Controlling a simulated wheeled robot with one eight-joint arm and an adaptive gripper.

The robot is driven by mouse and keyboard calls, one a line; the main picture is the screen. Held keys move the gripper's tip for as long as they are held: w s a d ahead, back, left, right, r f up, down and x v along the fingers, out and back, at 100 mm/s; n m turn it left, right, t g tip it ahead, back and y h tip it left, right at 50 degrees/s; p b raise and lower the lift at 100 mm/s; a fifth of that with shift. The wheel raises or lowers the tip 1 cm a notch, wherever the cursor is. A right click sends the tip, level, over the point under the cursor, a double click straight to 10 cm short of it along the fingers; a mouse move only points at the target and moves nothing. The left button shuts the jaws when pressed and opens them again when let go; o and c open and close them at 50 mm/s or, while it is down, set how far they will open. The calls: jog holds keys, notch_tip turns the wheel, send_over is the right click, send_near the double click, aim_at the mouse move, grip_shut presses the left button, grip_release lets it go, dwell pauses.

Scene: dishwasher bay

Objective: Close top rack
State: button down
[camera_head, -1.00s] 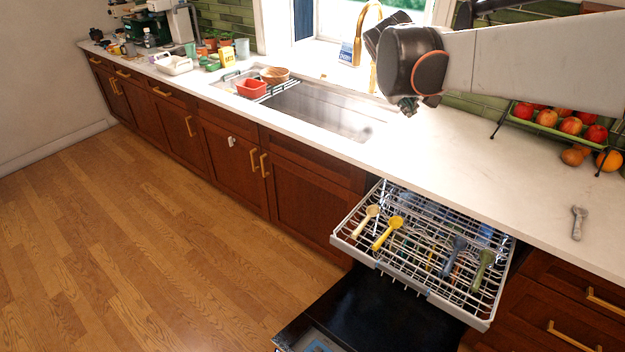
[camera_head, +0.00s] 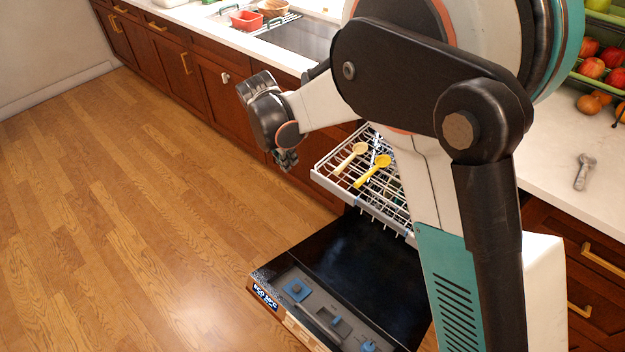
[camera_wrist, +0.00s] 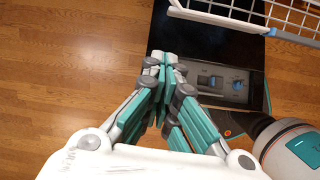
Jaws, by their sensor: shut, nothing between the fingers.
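The top rack (camera_head: 330,178) is a white wire rack pulled out of the dishwasher beneath the counter. A cream scoop (camera_head: 350,156) and a yellow scoop (camera_head: 372,172) lie in it; my arm hides its right part. Its front edge also shows at the top right of the wrist view (camera_wrist: 235,22). My gripper (camera_head: 287,160) is in front of the rack's left end, over the floor side, apart from it. In the wrist view the fingers (camera_wrist: 160,65) are together with nothing between them, pointing toward the floor and the lowered door.
Cabinets (camera_head: 215,90) line the counter to the left. The wooden floor (camera_head: 130,220) is clear. A grey scoop (camera_head: 584,171) lies on the counter at right.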

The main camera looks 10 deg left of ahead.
jog(key=w+d+b+x, duration=0.1)
jog(key=b+x, duration=0.4)
jog(key=x, duration=0.6)
jog(key=shift+w+d+n+b, duration=0.3)
jog(key=shift+w+n, duration=0.1)
jog(key=shift+w, duration=0.15)
jog(key=shift+w, duration=0.15)
